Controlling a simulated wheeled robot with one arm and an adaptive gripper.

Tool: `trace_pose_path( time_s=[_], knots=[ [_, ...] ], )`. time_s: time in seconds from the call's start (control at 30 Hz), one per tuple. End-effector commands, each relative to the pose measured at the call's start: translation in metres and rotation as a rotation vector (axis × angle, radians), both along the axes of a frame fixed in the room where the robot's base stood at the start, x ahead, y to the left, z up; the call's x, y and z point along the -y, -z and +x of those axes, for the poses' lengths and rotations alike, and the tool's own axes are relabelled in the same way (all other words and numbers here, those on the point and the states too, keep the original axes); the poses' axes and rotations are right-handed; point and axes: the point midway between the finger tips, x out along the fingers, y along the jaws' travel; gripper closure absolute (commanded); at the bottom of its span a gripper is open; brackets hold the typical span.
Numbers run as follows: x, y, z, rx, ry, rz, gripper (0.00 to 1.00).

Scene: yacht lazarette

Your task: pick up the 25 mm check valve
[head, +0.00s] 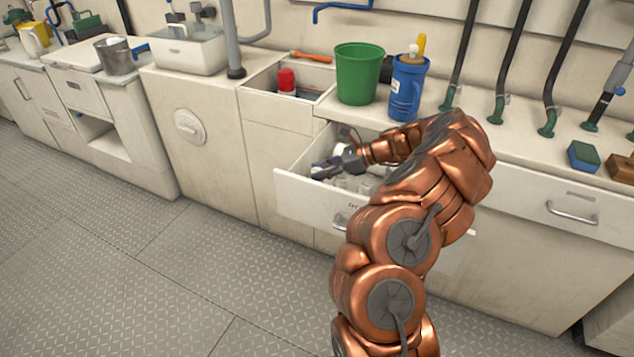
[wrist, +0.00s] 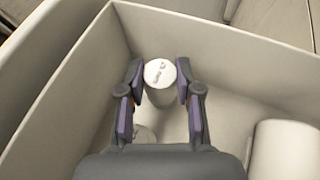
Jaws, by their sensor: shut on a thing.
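A white cylindrical fitting with dark markings on its top (wrist: 160,74) stands between my fingertips in the wrist view; I take it to be the 25 mm check valve, though the marking is too small to read. My gripper (wrist: 159,70) is shut on it, one finger on each side. The fitting is inside a pale open drawer (wrist: 65,75), near its far corner. In the head view my gripper (head: 336,164) is down in the open drawer (head: 305,200), and a white part shows beside it. The fitting's lower part is partly hidden.
Another white cylinder (wrist: 281,150) lies at the right in the drawer, and a pale round piece (wrist: 144,133) is partly hidden by my left finger. Drawer walls are close around my gripper. A green bucket (head: 359,75) and blue jug (head: 407,90) stand on the counter above.

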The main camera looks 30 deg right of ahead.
Motion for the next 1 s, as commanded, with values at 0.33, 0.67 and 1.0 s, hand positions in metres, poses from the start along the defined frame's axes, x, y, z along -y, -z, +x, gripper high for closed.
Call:
trace_pose_path(
  time_s=[0.33,0.67,1.0],
  knots=[
    [0.000,0.000,0.000,0.000,0.000,0.000,1.00],
    [0.000,-0.017,0.000,0.002,0.000,-0.001,1.00],
    [0.000,-0.078,0.001,0.003,0.001,-0.002,1.00]
  ],
)
